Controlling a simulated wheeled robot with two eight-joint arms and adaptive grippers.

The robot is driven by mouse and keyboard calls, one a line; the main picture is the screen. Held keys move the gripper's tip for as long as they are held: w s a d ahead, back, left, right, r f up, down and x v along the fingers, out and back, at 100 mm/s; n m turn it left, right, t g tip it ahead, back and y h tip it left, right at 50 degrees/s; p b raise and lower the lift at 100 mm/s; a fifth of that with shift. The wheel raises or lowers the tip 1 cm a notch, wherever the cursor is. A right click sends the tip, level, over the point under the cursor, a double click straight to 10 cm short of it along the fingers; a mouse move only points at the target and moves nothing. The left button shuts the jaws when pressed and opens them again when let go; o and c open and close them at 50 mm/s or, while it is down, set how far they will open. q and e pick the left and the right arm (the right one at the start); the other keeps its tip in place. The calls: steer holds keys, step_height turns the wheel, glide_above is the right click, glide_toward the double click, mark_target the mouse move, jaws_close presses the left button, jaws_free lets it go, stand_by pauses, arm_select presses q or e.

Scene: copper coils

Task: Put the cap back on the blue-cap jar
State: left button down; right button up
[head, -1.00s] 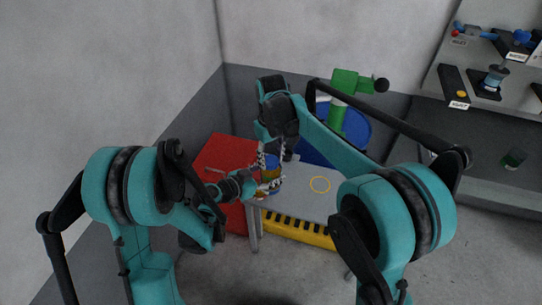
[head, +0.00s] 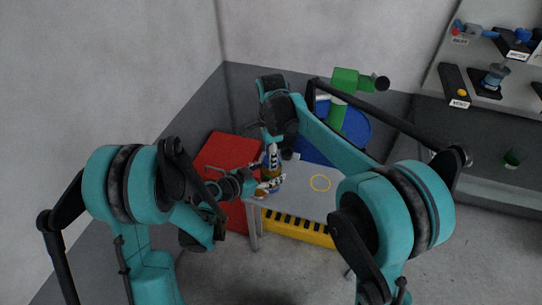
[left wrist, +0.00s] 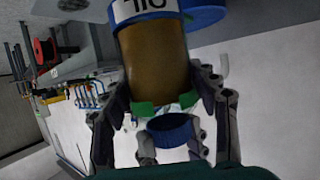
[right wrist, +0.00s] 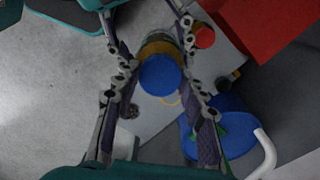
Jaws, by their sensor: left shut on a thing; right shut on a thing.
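The amber jar (left wrist: 158,62) has a white label and appears upside down in the left wrist view. My left gripper (left wrist: 165,104) is shut on the jar and holds it above the table. The blue cap (left wrist: 170,128) is beside the jar's mouth end, with a narrow gap visible and its dark hollow side facing the jar. In the right wrist view, the cap (right wrist: 160,75) lies between the fingers of my right gripper (right wrist: 162,66), which is shut on it. The amber jar (right wrist: 160,46) shows behind it, partly hidden. In the head view, my right gripper (head: 271,156) is above my left gripper (head: 262,187).
The grey table (head: 300,190) is under the grippers, with a yellow ring mark (head: 320,183) on a clear stretch. A red block (head: 228,155) stands left, a blue drum (head: 350,140) behind. Shelves (head: 495,80) hold parts at right.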

steer(key=m, duration=0.7)
steer(key=shift+m, duration=0.3)
steer(key=m, duration=0.7)
steer(key=shift+w, duration=0.1)
steer(key=o, duration=0.8)
